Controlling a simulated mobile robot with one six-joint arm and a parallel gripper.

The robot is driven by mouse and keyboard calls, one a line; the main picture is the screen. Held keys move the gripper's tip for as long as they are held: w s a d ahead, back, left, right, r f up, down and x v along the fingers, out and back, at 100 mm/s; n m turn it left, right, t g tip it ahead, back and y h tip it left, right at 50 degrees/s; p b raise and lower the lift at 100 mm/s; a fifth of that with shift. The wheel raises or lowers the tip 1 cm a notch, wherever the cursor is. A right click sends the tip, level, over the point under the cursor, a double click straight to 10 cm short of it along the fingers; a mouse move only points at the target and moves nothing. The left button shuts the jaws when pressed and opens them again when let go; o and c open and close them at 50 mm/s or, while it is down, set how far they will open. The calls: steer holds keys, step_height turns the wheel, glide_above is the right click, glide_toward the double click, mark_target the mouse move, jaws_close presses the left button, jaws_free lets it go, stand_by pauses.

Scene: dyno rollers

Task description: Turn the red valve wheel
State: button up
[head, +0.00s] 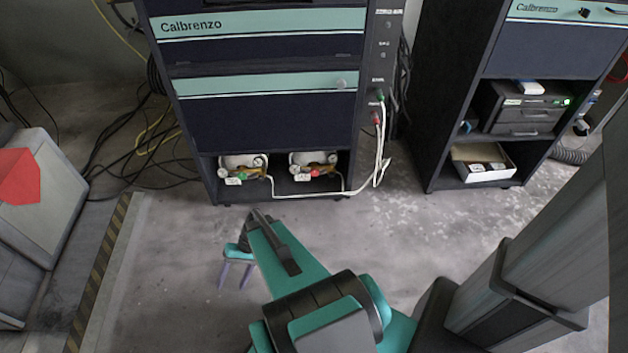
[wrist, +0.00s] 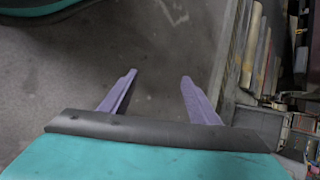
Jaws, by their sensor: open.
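A small red part (head: 315,173), which looks like the red valve wheel, sits on the right one of two brass-and-white fittings low in the middle cabinet's bottom bay in the head view. A green part (head: 243,176) sits on the left fitting. The red part is too small to make out its shape. My gripper (head: 235,276) is open and empty over the floor, in front of and left of the red part, well apart from it. In the wrist view its two purple fingers (wrist: 159,77) are spread over bare floor, and the red part is not seen there.
The middle cabinet (head: 265,112) has a white cable (head: 352,190) hanging at its right and running across the bay's front. A second cabinet (head: 455,90) stands right. A grey box with a red patch (head: 20,176) stands left. Loose cables lie behind. The floor in front is clear.

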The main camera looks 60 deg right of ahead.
steer(key=w+d+f+m+t+b, duration=0.2)
steer(key=w+d+t+b, duration=0.1)
steer(key=d, duration=0.4)
steer(key=w+d+f+m+t+b, duration=0.1)
steer(key=w+d+m+t+b, duration=0.15)
steer(key=d, duration=0.55)
steer(key=m+t+h+b, duration=0.8)
steer(key=t+h+b, duration=0.3)
steer(key=t+b, duration=0.15)
glide_toward(316, 174)
steer(key=s+r+g, duration=0.1)
steer(key=s, duration=0.2)
steer(key=shift+a+r+b, duration=0.1)
steer(key=shift+a+b, duration=0.15)
steer(key=shift+b, duration=0.2)
steer(key=shift+w, duration=0.1)
steer(key=w+b, duration=0.1)
steer(key=w, duration=0.3)
steer(key=w+d+b, duration=0.1)
steer(key=w, duration=0.2)
steer(key=w+d+b, duration=0.1)
steer(key=w, duration=0.3)
steer(key=shift+w+b, duration=0.3)
steer(key=shift+w, duration=0.05)
steer(key=shift+w+d, duration=0.1)
steer(key=shift+w, duration=0.8)
